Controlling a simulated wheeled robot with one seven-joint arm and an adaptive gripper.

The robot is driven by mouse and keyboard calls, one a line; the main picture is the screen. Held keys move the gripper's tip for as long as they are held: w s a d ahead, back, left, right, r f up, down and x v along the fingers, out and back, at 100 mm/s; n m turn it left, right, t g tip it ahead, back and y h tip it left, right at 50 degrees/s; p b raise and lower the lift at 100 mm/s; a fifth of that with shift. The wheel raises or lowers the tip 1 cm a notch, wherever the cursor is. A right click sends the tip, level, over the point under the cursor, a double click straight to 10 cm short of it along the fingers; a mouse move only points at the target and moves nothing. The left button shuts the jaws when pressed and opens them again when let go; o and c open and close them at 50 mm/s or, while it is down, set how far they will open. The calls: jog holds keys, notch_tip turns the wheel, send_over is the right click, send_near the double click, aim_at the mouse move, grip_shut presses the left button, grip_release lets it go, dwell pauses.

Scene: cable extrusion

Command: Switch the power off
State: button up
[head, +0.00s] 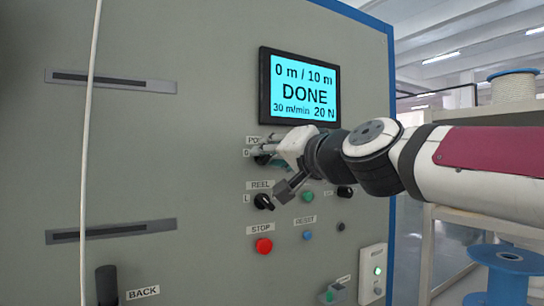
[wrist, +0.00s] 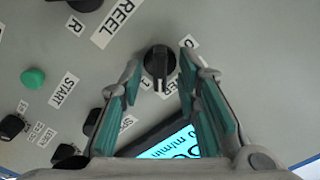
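The power knob (wrist: 159,62) is a black rotary switch on the grey panel, seen in the wrist view. Its raised bar points downward there, its end near the "1" mark; a "0" mark sits on the other side. The power label is partly hidden by a finger. My gripper (wrist: 161,60) is open, with one teal-padded finger on each side of the knob. I cannot tell if either finger touches it. In the head view my gripper (head: 266,147) is at the power label, below the screen, and hides most of the knob.
The screen (head: 301,86) reads "0 m / 10 m, DONE". Below my gripper are the reel knob (head: 264,202), red stop button (head: 264,246), green start button (head: 308,197) and blue reset button (head: 308,236). A pale cable (head: 88,150) hangs at the left.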

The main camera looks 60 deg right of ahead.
grip_shut()
jog(key=shift+f+n+b, duration=0.1)
jog(key=shift+n+b, duration=0.2)
jog(key=shift+b, duration=0.15)
jog(key=n+b, duration=0.2)
jog(key=b, duration=0.1)
jog(key=shift+n, duration=0.4)
jog(key=n+b, duration=0.4)
jog(key=shift+w+a+n+b, duration=0.1)
jog(key=shift+n+b, duration=0.2)
jog(key=shift+b, duration=0.05)
jog(key=n+b, duration=0.3)
jog(key=n, duration=0.2)
jog(key=shift+a+b, duration=0.1)
jog(key=shift+b, duration=0.3)
jog(key=shift+a+n+b, duration=0.1)
jog(key=shift+n+b, duration=0.75)
jog(key=shift+n, duration=1.65)
